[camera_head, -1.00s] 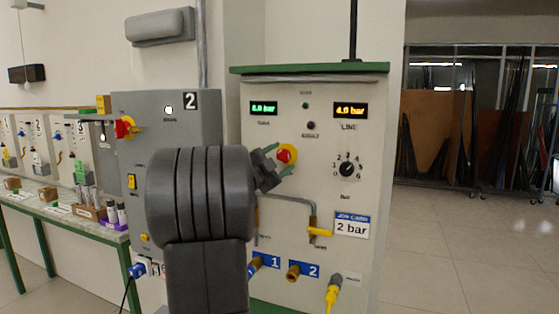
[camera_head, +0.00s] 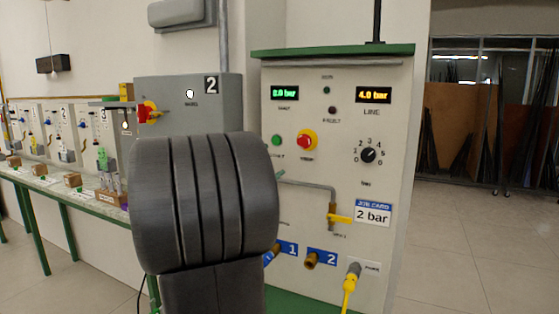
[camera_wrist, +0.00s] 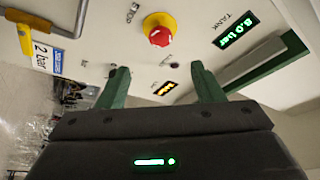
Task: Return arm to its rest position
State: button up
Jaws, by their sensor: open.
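My gripper (camera_wrist: 158,69) is open and empty, its two green fingers spread apart in the wrist view. The red mushroom button on a yellow ring (camera_wrist: 160,30) shows beyond the fingertips, apart from them. In the head view my arm's dark, ribbed link fills the middle and hides most of the gripper. The red button (camera_head: 307,141) shows in full there on the pale control panel (camera_head: 290,215), beside a green button (camera_head: 277,140).
The panel has a green tank display (camera_head: 285,94), a line display (camera_head: 373,95) reading 4.0 bar, a knob (camera_head: 368,155), a yellow-handled valve (camera_head: 339,218) and a "2 bar" job card (camera_head: 373,213). A grey cabinet (camera_head: 205,105) and a bench (camera_head: 85,200) stand left. Right floor is clear.

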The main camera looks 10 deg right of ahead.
aim_at(302, 143)
jog(key=shift+s+a+f, duration=0.1)
jog(key=shift+s+a, duration=0.15)
jog(key=shift+a, duration=0.05)
jog(key=shift+w+d, duration=0.1)
jog(key=p+x, duration=0.2)
jog(key=x, duration=1.1)
jog(key=shift+w+d+r+p, duration=0.2)
jog(key=shift+d+r+p, duration=0.05)
jog(key=shift+d+p, duration=0.1)
jog(key=shift+a, duration=0.1)
